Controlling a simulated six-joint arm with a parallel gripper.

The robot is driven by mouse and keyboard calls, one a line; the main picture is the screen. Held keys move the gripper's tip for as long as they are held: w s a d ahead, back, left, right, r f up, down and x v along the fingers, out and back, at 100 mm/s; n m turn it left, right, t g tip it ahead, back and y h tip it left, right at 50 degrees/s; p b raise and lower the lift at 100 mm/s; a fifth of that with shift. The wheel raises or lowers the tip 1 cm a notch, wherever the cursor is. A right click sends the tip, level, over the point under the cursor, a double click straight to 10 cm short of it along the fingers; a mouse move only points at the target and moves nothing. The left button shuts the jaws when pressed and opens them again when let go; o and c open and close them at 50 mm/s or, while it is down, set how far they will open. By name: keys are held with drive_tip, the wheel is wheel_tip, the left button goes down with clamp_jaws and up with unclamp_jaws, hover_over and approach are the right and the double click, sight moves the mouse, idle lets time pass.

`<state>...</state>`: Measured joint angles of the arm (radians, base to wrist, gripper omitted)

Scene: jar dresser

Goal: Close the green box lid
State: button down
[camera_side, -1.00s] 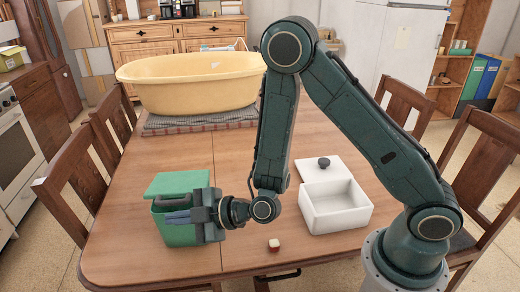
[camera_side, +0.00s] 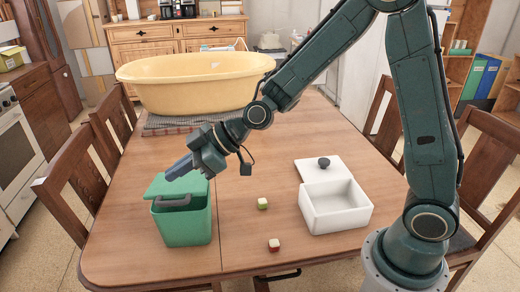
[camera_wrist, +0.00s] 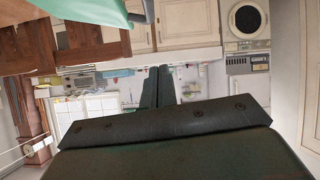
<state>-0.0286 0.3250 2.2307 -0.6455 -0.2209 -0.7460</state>
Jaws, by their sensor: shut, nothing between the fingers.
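The green box (camera_side: 186,227) stands on the table at the left front in the side view, with a dark grey handle (camera_side: 172,203) at its top. Its green lid (camera_side: 160,186) shows as a flat panel toward the back of the box; its exact angle is hard to tell. My gripper (camera_side: 178,170) is shut and empty, just above and behind the lid. Whether it touches the lid is unclear. In the wrist view the shut fingers (camera_wrist: 156,86) point away, and a green piece (camera_wrist: 85,9) shows at the top edge.
A white box (camera_side: 335,212) stands at the right, its dark-knobbed lid (camera_side: 312,168) behind it. A yellow tub (camera_side: 195,80) stands at the back.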

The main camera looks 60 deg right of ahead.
drive_tip(key=s+d+r+m+g+h, duration=0.1)
drive_tip(key=s+d+r+m+g, duration=0.1)
drive_tip(key=d+r, duration=0.3)
drive_tip(key=shift+s+d+r+m+h, duration=0.2)
drive_tip(key=shift+s+d+m+h, duration=0.1)
drive_tip(key=shift+s, duration=0.3)
drive_tip(key=x, duration=0.4)
drive_tip(key=s+f+x, duration=0.1)
drive_tip(key=x, duration=0.7)
drive_tip(key=shift+s+d+f, duration=0.1)
drive_tip(key=shift+d+f, duration=0.2)
drive_tip(key=shift+f, duration=0.55)
drive_tip(key=shift+f, duration=0.1)
